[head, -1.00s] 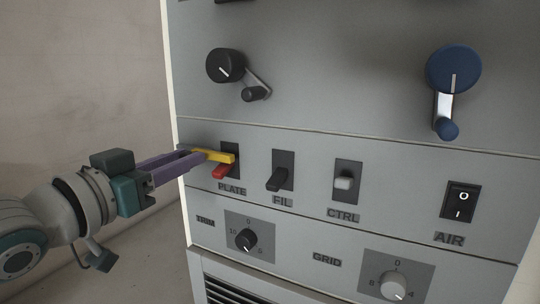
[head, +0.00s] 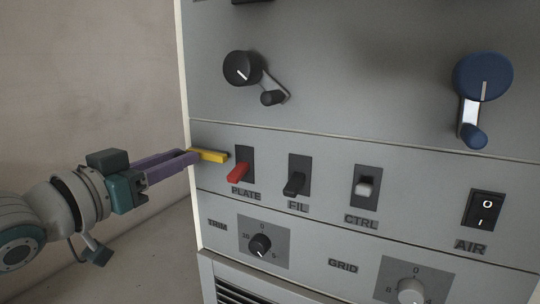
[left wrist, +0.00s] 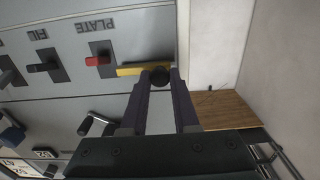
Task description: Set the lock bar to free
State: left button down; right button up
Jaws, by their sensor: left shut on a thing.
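The lock bar (head: 210,156) is a short yellow bar at the left edge of the panel, lying nearly level. Its right end stops just left of the red PLATE switch (head: 238,173), apart from the slot. My left gripper (head: 192,157) has purple fingers and is shut on the bar's left end. In the left wrist view, the fingertips (left wrist: 160,78) are around a round black knob (left wrist: 160,76) at the end of the yellow bar (left wrist: 131,70). The red switch (left wrist: 97,61) shows clear of the bar there. My right gripper is not seen.
To the right are the black FIL switch (head: 294,185), the pale CTRL switch (head: 364,188) and the AIR rocker (head: 485,210). A black crank (head: 244,69) sits above and the TRIM knob (head: 260,245) below. Open space lies left of the cabinet.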

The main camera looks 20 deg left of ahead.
pick_arm(q)
jog(key=c, duration=0.7)
grip_release()
jog(key=shift+a, duration=0.3)
jog(key=s, duration=0.3)
jog(key=s+p, duration=0.1)
jog(key=s, duration=0.6)
jog(key=shift+a, duration=0.3)
